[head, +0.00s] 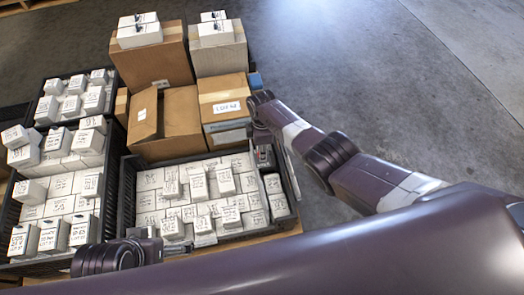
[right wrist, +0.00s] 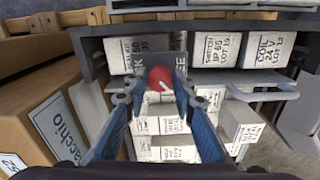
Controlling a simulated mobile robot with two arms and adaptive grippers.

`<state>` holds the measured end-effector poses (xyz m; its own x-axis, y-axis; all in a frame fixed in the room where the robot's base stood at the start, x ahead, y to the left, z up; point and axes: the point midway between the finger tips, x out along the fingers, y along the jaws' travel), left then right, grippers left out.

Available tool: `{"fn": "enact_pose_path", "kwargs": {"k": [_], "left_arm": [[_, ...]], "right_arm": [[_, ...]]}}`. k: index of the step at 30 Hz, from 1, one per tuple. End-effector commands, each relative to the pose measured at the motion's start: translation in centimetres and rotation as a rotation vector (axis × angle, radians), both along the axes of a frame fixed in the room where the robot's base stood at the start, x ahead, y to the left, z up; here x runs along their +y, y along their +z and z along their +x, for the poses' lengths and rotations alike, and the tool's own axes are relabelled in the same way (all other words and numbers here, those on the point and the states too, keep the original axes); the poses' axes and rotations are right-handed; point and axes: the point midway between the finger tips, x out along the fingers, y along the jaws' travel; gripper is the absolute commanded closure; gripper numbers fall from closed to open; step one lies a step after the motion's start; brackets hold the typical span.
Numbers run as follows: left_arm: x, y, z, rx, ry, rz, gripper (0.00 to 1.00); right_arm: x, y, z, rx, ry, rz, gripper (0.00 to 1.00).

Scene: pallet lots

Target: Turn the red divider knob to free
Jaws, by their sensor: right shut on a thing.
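The red divider knob (right wrist: 160,78) is round with a small white mark and sits on a grey plate with partly hidden lettering, "K" left of it and "EE" right of it. My right gripper (right wrist: 160,92) has its two blue fingers shut on the knob, one on each side. In the head view my right gripper (head: 264,156) is at the right rear corner of the front black crate (head: 288,180); the knob is not discernible there. My left gripper (head: 146,236) is partly visible at the lower left, by the crate's front left corner; its jaws are unclear.
The crate holds many labelled white boxes (head: 198,188). More crates of white boxes (head: 75,100) stand at left. Brown cartons (head: 225,98) stand directly behind the front crate, close to my right gripper; one labelled carton (right wrist: 60,125) fills the wrist view's left. Grey floor (head: 370,70) is clear at right.

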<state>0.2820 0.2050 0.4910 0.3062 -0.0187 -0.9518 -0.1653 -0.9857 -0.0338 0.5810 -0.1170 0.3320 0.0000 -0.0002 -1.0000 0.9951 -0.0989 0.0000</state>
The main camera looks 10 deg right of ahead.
Motion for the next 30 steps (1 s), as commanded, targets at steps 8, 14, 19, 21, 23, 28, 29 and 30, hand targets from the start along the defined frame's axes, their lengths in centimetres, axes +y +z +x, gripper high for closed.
{"fn": "enact_pose_path", "kwargs": {"k": [8,14,19,21,23,28,29,30], "left_arm": [[-0.01,-0.08,0.0,0.0,0.0,0.0,0.0],[-0.01,-0.1,0.01,0.0,0.0,0.0,0.0],[-0.01,-0.1,0.0,0.0,0.0,0.0,0.0],[-0.01,-0.1,0.01,0.0,0.0,0.0,0.0],[-0.01,-0.11,0.01,0.0,0.0,0.0,0.0],[0.0,-0.11,0.01,0.0,0.0,0.0,0.0],[-0.01,-0.11,0.0,0.0,0.0,0.0,0.0],[-0.01,-0.11,0.0,0.0,0.0,0.0,0.0]], "right_arm": [[0.02,0.02,0.05,-0.001,0.155,0.0,1.0],[0.03,0.02,0.04,-0.001,0.21,0.0,1.0],[0.03,0.02,0.04,-0.001,0.227,0.0,1.0],[0.03,0.02,0.04,-0.001,0.228,0.0,1.0],[0.03,0.02,0.04,-0.001,0.229,0.0,1.0],[0.03,0.02,0.04,-0.001,0.228,0.0,1.0],[0.03,0.02,0.04,-0.001,0.228,0.0,1.0],[0.04,0.02,0.04,-0.001,0.228,0.0,0.74]]}}
